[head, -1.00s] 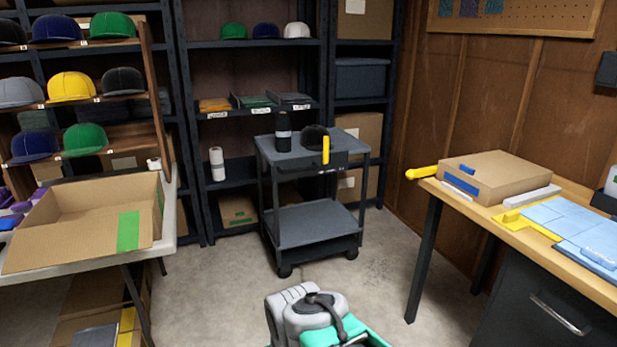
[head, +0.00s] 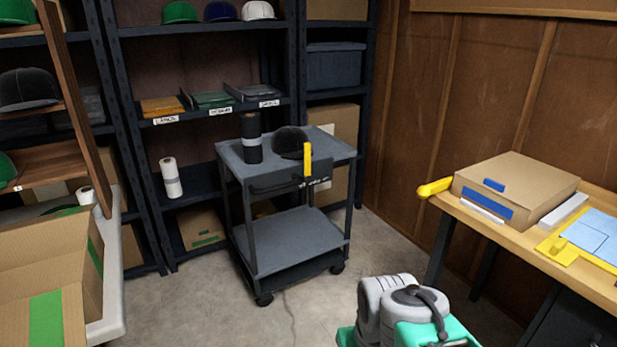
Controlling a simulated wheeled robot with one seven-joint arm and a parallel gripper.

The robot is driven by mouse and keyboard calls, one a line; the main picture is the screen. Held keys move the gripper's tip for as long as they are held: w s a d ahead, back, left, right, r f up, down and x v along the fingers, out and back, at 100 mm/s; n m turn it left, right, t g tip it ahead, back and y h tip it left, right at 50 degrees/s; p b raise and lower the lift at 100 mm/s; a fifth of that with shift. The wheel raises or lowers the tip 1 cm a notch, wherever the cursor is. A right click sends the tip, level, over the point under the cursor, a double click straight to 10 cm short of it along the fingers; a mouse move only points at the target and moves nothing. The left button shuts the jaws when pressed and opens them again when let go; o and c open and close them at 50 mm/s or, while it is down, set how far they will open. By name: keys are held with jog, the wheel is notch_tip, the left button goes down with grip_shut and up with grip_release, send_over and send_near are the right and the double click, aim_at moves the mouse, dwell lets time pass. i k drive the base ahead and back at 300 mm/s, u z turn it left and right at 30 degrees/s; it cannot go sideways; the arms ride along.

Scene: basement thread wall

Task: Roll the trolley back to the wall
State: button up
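The trolley (head: 292,232) is a dark grey two-shelf cart on casters. It stands upright on the concrete floor, in front of the dark shelving, in the middle of the head view. A black bottle or roll with a pale band (head: 251,139) and a black cap (head: 289,142) are on its top shelf. A yellow upright piece (head: 307,160) is at its front edge, by the handle. Its lower shelf is bare. Part of my arm, grey and teal, shows at the bottom right, apart from the trolley. My gripper's fingers cannot be made out.
A table with an open cardboard box (head: 50,270) is at the left. A wooden workbench (head: 520,233) with a closed carton (head: 515,188) is at the right. Shelving (head: 210,112) stands behind the trolley. Bare floor (head: 230,315) lies in front of the trolley.

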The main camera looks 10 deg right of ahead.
aim_at(273, 253)
jog(key=u, duration=0.1)
jog(key=i, duration=0.85)
jog(key=u, duration=0.8)
jog(key=i, duration=0.5)
jog(key=u, duration=0.4)
